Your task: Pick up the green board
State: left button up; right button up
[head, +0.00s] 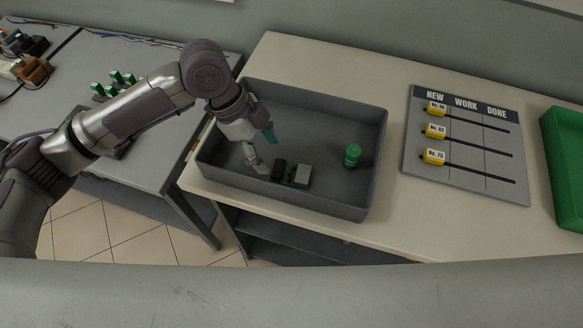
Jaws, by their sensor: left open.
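The green board (290,177) lies on the floor of a grey tray (372,160), near its front wall. It carries a black block and a light grey block, which cover much of its green surface. My left gripper (265,150) reaches into the tray from the left. It is open and empty, just left of and behind the board. Its two fingers are spread, and I see no contact with the board. My right gripper is out of view.
A green cylinder (352,156) stands in the tray, right of the board. A grey panel with yellow tags (466,150) lies right of the tray, and a green bin (566,170) is at the far right. Several green-topped parts (115,80) sit on the left bench.

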aim_at(281, 169)
pick_arm(q)
jog(key=p+x, duration=0.1)
jog(key=x, duration=0.3)
jog(key=shift+s+d+f+p, duration=0.1)
jog(key=shift+d+f+p, duration=0.2)
jog(key=shift+d+p, duration=0.05)
jog(key=shift+d+f, duration=0.1)
jog(key=shift+f, duration=0.15)
jog(key=c, duration=0.9)
jog(key=shift+r, duration=0.1)
